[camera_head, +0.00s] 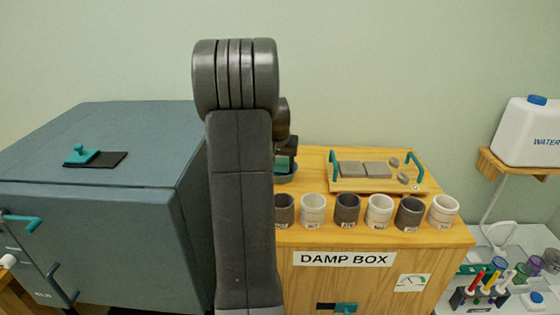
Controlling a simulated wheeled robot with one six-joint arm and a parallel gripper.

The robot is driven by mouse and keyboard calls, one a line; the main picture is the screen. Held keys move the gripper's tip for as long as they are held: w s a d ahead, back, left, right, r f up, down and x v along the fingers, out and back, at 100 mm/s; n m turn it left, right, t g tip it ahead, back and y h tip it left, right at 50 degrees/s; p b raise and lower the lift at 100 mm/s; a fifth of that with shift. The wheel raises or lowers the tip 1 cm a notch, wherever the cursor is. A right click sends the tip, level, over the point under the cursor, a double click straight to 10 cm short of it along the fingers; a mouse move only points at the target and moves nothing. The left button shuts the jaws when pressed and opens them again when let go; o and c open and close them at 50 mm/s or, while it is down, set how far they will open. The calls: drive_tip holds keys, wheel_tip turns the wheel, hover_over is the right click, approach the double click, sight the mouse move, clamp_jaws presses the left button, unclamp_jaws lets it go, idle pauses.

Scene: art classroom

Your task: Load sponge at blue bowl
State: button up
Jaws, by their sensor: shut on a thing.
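My gripper (287,146) is over the left end of the wooden damp box top, partly hidden behind my own arm. It is shut on a small teal thing (284,163), seemingly the sponge, of which only a sliver shows. The blue bowl (290,178) stands on the box top directly beneath; only its right part shows. I cannot tell whether the teal thing touches the bowl.
Several grey and white cups (347,208) line the front edge of the damp box (440,236). A wooden tray (376,184) with teal handles holds grey slabs behind them. A large blue-grey cabinet (100,230) stands left; a water jug (530,130) sits right.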

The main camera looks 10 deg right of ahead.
drive_tip(key=shift+f+b, duration=0.3)
drive_tip(key=shift+f, duration=0.15)
idle(1.1)
drive_tip(key=shift+r+p, duration=2.45)
drive_tip(key=shift+r, duration=1.15)
